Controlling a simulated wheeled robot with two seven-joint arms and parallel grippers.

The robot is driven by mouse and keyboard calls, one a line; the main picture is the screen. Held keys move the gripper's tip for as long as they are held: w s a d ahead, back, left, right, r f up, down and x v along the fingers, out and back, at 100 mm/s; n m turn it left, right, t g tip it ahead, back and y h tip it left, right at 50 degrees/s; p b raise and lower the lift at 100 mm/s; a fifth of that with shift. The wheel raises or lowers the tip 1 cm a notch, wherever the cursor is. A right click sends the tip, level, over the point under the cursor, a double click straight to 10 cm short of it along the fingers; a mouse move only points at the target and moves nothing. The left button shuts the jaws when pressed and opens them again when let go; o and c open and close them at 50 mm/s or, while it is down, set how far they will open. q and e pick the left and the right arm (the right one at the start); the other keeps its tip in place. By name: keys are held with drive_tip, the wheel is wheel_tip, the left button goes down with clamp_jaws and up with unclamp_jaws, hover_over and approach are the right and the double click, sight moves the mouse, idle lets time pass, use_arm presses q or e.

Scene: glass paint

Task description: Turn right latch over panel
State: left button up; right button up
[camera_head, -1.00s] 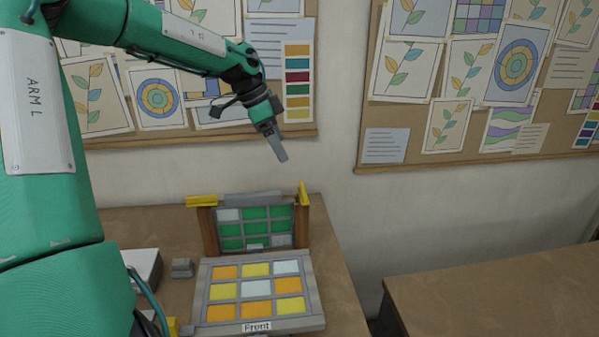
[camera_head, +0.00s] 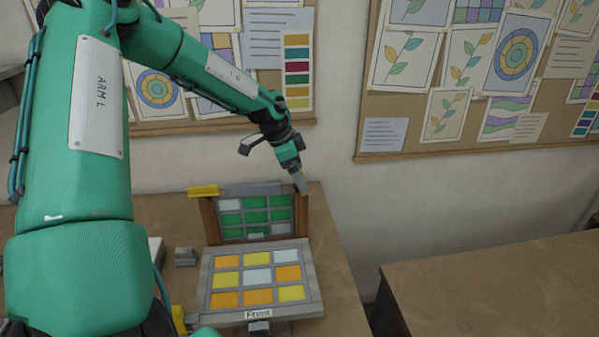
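The upright panel (camera_head: 256,216) has green and pale panes in a grey frame and stands between two brown posts. The right post (camera_head: 300,215) is partly visible. The right latch is hidden behind my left gripper (camera_head: 299,182) at the top of that post. The gripper's narrow grey tip points down there; whether it touches the latch or has its fingers apart I cannot tell. The yellow left latch (camera_head: 203,190) lies across the top of the left post (camera_head: 209,221), mostly out to the left. My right gripper is not in view.
A second panel (camera_head: 236,313) with orange, yellow and pale panes and a "Front" label lies before the upright one. A small grey block (camera_head: 185,256) sits left of it. Another table (camera_head: 490,275) stands at right, beyond a gap.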

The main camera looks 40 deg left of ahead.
use_arm(q)
drive_tip(key=shift+w+f, duration=0.1)
drive_tip(key=shift+f, duration=0.35)
drive_tip(key=shift+d, duration=0.1)
drive_tip(key=shift+c, duration=1.1)
drive_tip(key=c, duration=0.8)
drive_tip(key=shift+o, duration=0.2)
